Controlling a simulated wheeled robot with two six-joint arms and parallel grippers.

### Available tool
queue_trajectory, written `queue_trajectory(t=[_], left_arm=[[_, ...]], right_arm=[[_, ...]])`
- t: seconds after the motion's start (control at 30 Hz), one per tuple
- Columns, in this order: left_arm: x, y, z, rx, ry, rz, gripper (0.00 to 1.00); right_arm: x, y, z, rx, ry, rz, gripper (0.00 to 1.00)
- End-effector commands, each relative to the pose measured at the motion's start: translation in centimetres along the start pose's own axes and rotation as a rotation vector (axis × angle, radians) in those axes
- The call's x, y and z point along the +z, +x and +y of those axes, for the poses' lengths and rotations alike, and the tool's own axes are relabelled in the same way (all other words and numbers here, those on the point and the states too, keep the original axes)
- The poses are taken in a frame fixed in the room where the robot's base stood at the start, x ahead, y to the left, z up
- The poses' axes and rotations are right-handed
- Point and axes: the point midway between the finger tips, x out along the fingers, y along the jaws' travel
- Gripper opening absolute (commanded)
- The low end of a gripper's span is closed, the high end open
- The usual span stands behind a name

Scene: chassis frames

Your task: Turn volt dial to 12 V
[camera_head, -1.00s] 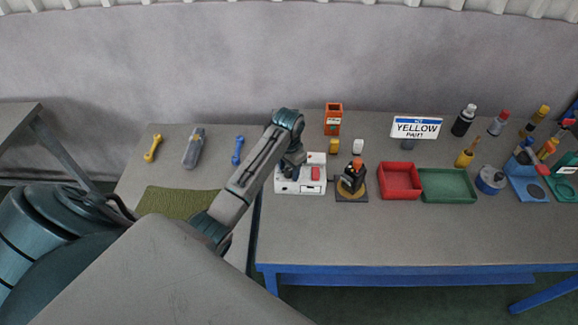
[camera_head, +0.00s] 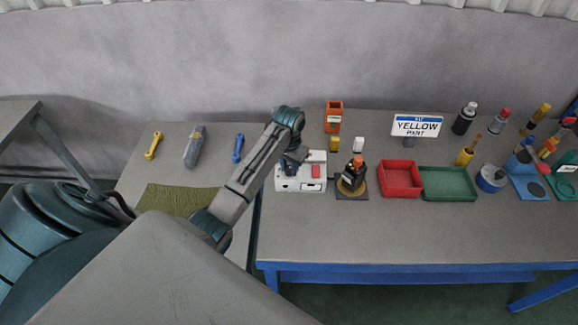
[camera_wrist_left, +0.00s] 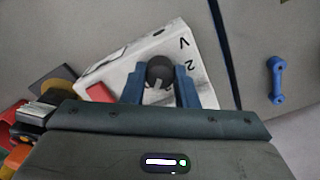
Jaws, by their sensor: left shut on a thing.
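The white box with the volt dial (camera_head: 312,185) stands on the bench at the left end of the blue-framed table. It also shows in the left wrist view (camera_wrist_left: 110,75), with a "V" and a "2" printed on its face and a red part on it. My left gripper (camera_head: 291,166) reaches down over the box. In the left wrist view its two blue fingers (camera_wrist_left: 160,88) are shut on the round black dial (camera_wrist_left: 160,71), one on each side. A light pointer mark shows on the dial. The full scale is hidden or too small to read. My right gripper is not in view.
A black device with an orange top (camera_head: 353,178) stands close to the right of the box. Red (camera_head: 401,193) and green (camera_head: 449,198) trays lie further right. An orange holder (camera_head: 333,110) stands behind. The table front is clear.

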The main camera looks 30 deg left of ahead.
Motion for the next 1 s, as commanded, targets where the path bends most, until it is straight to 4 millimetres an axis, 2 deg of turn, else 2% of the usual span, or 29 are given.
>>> queue_trajectory(t=[0.6, 1.0], left_arm=[[-0.04, -0.04, 0.00, 0.000, -0.559, 0.002, 0.04], [-0.05, -0.05, -0.01, 0.000, -0.772, 0.002, 0.04]], right_arm=[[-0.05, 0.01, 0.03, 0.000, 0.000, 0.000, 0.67], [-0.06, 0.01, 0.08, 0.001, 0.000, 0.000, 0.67]])
